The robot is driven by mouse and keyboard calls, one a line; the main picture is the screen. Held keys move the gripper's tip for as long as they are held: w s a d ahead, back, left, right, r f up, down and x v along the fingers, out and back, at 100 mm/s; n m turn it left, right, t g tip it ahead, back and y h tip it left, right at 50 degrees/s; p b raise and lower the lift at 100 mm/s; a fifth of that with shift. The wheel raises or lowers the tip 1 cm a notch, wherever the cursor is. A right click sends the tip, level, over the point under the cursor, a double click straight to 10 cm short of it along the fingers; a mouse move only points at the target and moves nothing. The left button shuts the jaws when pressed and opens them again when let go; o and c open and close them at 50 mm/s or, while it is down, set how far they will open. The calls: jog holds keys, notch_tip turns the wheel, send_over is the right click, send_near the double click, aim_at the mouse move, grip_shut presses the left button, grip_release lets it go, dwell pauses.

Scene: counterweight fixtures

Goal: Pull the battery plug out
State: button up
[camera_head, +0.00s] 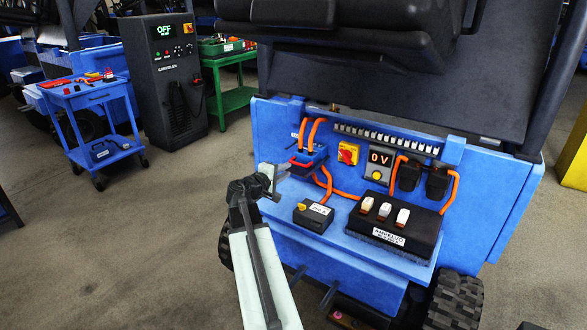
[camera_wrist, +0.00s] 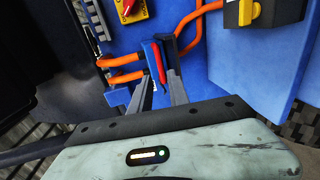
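The battery plug (camera_head: 312,160) is a blue block with a red handle (camera_head: 300,162) and orange cables, at the upper left of the blue vehicle's panel. In the wrist view the red handle (camera_wrist: 158,62) stands beside the blue plug body (camera_wrist: 150,52). My gripper (camera_head: 276,179) is just left of and in front of the plug in the head view. In the wrist view my gripper (camera_wrist: 160,72) has its two dark fingers apart, with the red handle showing between and beyond their tips. I cannot tell whether a finger touches it. Nothing appears gripped.
A small black box (camera_head: 313,215) sits on the ledge below. A charger (camera_head: 165,80) reading OFF and a blue cart (camera_head: 95,97) stand behind left.

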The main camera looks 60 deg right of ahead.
aim_at(298, 165)
jog(key=d, duration=0.2)
jog(key=d+f+b, duration=0.1)
jog(key=d, duration=0.4)
jog(key=shift+f, duration=0.25)
grip_shut()
dwell(1.0)
